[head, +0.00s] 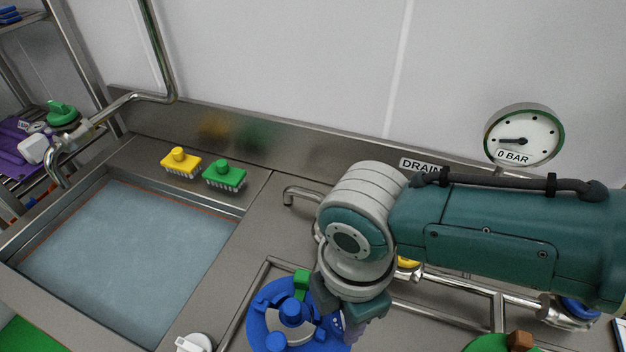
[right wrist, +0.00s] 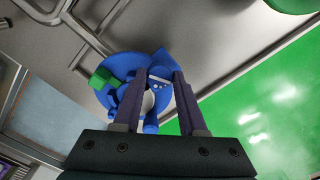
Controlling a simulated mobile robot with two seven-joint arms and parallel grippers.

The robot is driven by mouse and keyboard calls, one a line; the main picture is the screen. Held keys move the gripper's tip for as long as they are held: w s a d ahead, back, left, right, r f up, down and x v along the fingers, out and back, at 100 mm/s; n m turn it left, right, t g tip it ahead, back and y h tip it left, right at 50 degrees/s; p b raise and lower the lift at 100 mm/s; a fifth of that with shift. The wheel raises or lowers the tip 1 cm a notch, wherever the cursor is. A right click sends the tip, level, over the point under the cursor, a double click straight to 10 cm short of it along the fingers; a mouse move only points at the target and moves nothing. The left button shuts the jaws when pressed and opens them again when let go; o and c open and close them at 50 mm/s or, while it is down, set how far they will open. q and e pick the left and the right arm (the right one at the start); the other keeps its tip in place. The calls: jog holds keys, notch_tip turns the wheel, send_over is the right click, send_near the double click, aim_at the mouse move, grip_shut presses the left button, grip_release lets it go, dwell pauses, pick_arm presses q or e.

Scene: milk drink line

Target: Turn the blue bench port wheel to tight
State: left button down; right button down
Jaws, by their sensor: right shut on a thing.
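In the right wrist view the wheel (right wrist: 117,66) lies beneath my fingers. My right gripper (right wrist: 158,80) has its two fingers on either side of a blue part of the wheel marked with small pale dots, and is shut on it. In the head view my right wrist hides part of the wheel's right side. My left gripper is not in view.
A water-filled sink (head: 125,255) is at left, with yellow (head: 181,163) and green (head: 225,175) brushes behind it. A gauge (head: 523,136) reading 0 BAR is at the back right. Metal pipes run close to the wheel. Another blue fitting (head: 577,309) is at right.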

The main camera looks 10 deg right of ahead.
aim_at(343, 320)
jog(key=m+p, duration=0.1)
jog(key=m, duration=0.4)
jog(key=shift+m, duration=0.3)
dwell(0.4)
jog(key=shift+c, duration=2.3)
grip_release()
notch_tip(343, 320, up, 10)
jog(key=p, duration=0.3)
